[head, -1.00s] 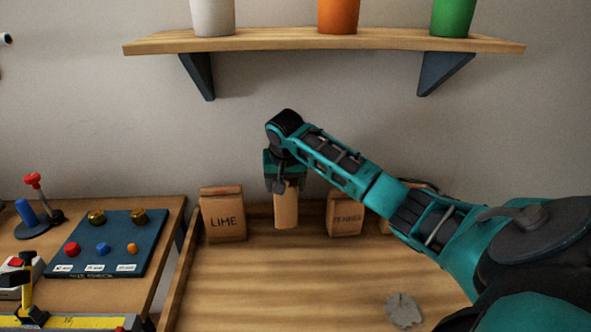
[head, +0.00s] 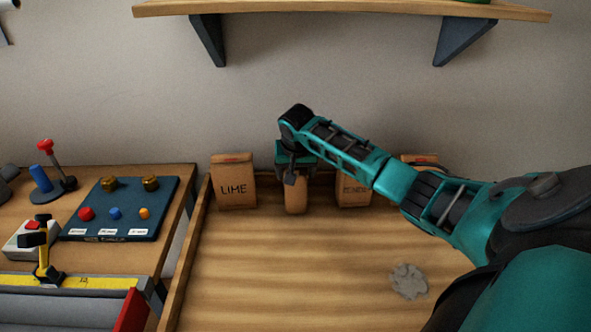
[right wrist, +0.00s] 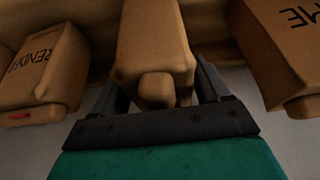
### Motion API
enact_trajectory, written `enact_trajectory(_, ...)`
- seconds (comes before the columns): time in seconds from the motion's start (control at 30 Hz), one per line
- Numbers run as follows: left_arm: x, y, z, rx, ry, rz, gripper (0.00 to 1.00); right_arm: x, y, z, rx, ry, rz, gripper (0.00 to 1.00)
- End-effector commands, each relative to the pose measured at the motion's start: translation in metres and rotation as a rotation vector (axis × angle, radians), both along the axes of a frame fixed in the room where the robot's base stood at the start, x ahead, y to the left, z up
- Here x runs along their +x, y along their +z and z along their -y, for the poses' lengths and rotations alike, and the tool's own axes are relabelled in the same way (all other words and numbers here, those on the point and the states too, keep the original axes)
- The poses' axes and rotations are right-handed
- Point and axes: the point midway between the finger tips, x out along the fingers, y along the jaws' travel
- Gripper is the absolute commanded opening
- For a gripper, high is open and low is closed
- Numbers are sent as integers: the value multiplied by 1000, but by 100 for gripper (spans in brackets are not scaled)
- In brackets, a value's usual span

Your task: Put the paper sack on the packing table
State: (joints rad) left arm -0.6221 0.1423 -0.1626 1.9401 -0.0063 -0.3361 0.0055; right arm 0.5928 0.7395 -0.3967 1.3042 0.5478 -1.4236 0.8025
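A narrow brown paper sack (head: 296,199) is at the back of a rimmed wooden table (head: 290,270), between a LIME sack and a second lettered sack. My right gripper (head: 295,178) points down over it, shut on its upper part. In the right wrist view the plain sack (right wrist: 153,45) is between the two fingers (right wrist: 165,95). Whether its bottom touches the table is unclear. My left gripper is out of view. No label shows which surface is the packing table.
The LIME sack (head: 234,183) stands close on the left, the second lettered sack (head: 353,191) on the right. A grey flat patch (head: 408,281) lies on the table. The left bench holds a blue button panel (head: 121,210) and a red-topped lever (head: 46,146). A shelf (head: 340,8) is above.

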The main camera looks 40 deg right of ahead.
Motion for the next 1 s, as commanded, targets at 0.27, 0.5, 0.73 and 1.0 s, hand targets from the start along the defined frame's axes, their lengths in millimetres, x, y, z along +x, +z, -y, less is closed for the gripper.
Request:
enact_trajectory(0.27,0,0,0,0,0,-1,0,0,0,0,0,0,0,96)
enact_trajectory(0.5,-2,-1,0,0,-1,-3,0,0,5,-1,-1,1,2,96)
enact_trajectory(0.73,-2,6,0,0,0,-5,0,-11,39,-9,-1,2,3,96)
enact_trajectory(1.0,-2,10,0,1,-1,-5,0,-27,90,-23,-1,2,3,96)
